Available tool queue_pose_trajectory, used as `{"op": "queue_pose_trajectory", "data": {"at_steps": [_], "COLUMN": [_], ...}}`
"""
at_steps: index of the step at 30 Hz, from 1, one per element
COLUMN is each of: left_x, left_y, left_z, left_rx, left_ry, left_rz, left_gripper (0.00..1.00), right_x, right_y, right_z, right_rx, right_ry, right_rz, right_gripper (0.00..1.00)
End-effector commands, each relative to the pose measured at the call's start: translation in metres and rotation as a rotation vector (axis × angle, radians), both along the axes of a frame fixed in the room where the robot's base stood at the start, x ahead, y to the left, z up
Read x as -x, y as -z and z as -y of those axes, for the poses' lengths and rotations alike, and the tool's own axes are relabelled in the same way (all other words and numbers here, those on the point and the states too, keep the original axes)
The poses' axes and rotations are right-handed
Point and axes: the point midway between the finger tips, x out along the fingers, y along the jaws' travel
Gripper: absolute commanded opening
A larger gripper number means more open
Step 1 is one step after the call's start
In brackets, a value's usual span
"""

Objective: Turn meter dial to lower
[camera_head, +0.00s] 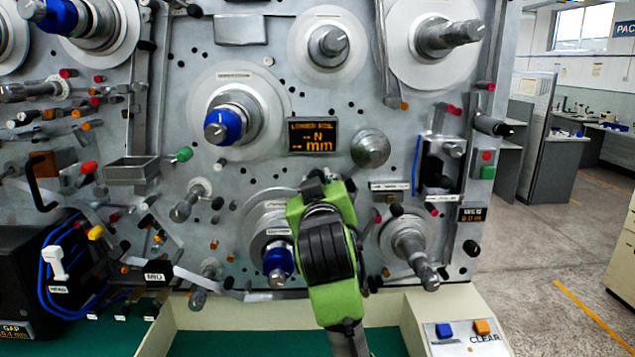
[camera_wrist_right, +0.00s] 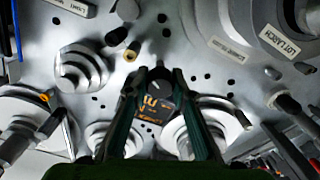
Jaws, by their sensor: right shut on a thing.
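The dark meter dial (camera_wrist_right: 155,74) sits between the fingertips of my right gripper in the right wrist view. My right gripper (camera_wrist_right: 153,80) is shut on it. In the head view the same gripper (camera_head: 318,185), green with a dark ribbed body, reaches up to the panel from below and hides the dial. The meter display (camera_head: 313,136) is just above the gripper and shows "LOWER POS." with dashes before N and mm. The display (camera_wrist_right: 153,108) also shows, turned round, between the fingers in the wrist view. My left gripper is not in view.
A silver round knob (camera_head: 370,149) is right of the display. A blue-tipped spindle (camera_head: 225,125) is to the left, and another (camera_head: 278,262) is close beside the gripper. A spindle (camera_head: 411,250) stands to the right. A clear aisle floor (camera_head: 560,250) lies beyond the panel.

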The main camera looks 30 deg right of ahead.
Motion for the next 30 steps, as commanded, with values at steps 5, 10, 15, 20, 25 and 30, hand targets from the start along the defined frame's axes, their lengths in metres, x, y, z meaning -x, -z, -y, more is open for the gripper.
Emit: {"op": "queue_pose_trajectory", "data": {"at_steps": [5, 10, 15, 20, 25, 30], "left_x": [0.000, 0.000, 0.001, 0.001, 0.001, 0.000], "left_y": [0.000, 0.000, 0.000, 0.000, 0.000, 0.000], "left_z": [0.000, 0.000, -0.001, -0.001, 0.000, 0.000], "left_rx": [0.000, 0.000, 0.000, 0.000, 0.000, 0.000], "left_ry": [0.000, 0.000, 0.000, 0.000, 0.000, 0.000], "left_rz": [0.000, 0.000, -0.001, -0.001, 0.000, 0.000], "left_gripper": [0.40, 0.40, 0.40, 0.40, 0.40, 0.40], "right_x": [0.001, 0.000, 0.001, 0.013, 0.038, 0.057], "right_y": [-0.006, -0.003, -0.002, -0.002, -0.002, -0.002], "right_z": [0.001, 0.000, -0.001, -0.009, -0.024, -0.035], "right_rx": [0.006, 0.005, 0.003, 0.004, 0.003, 0.003], "right_ry": [0.002, 0.001, -0.001, -0.004, -0.004, -0.002], "right_rz": [0.014, 0.008, 0.005, 0.006, 0.008, 0.007], "right_gripper": [0.38, 0.40, 0.40, 0.40, 0.40, 0.40]}}
